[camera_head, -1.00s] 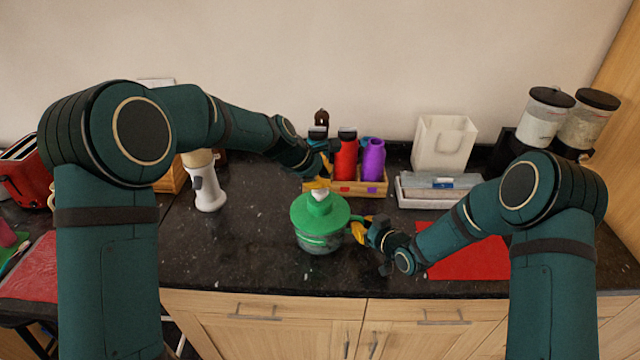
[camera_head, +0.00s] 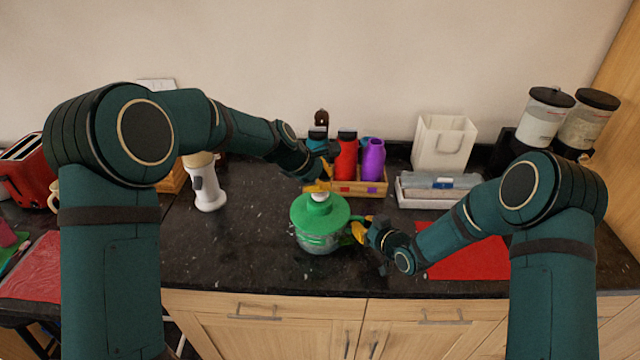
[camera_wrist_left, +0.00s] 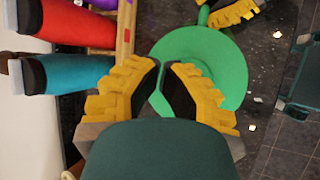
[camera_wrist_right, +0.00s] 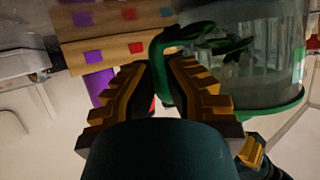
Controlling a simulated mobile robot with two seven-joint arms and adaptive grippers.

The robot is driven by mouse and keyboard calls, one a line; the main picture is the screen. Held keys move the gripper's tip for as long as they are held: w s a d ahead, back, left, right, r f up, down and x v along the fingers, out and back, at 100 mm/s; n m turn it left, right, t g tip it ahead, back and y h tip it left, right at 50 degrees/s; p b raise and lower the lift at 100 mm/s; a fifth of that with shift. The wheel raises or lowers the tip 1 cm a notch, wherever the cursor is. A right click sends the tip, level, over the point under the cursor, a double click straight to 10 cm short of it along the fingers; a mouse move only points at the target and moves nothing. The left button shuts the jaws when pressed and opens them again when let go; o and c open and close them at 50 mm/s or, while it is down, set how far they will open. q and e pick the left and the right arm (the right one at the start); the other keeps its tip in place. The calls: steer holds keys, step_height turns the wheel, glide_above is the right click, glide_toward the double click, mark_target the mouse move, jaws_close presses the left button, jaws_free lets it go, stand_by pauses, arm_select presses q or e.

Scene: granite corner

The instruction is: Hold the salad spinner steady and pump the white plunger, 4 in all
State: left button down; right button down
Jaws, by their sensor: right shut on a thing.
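The salad spinner (camera_head: 318,226) stands upright on the dark counter, with a green lid (camera_head: 312,212) and a clear bowl with green stuff inside. The white plunger (camera_head: 320,196) stands at the lid's centre. My left gripper (camera_head: 318,187) is shut and empty, fingertips just over the plunger; I cannot tell if they touch. In the left wrist view its fingertips (camera_wrist_left: 162,68) nearly meet above the lid and the plunger is hidden. My right gripper (camera_head: 359,231) is shut on the spinner's green handle (camera_wrist_right: 162,70) at the bowl's right side.
A wooden rack (camera_head: 345,188) with red, purple and teal bottles stands close behind the spinner. A red mat (camera_head: 468,255) lies to the right, a white grinder-like item (camera_head: 207,190) to the left. Counter left of the spinner is clear.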

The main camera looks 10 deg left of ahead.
stand_by(0.3)
arm_select(q)
steer(key=shift+r, duration=1.95)
steer(key=shift+r, duration=2.5)
step_height(320, 180, up, 4)
steer(key=shift+f, duration=0.1)
steer(key=shift+f, duration=0.15)
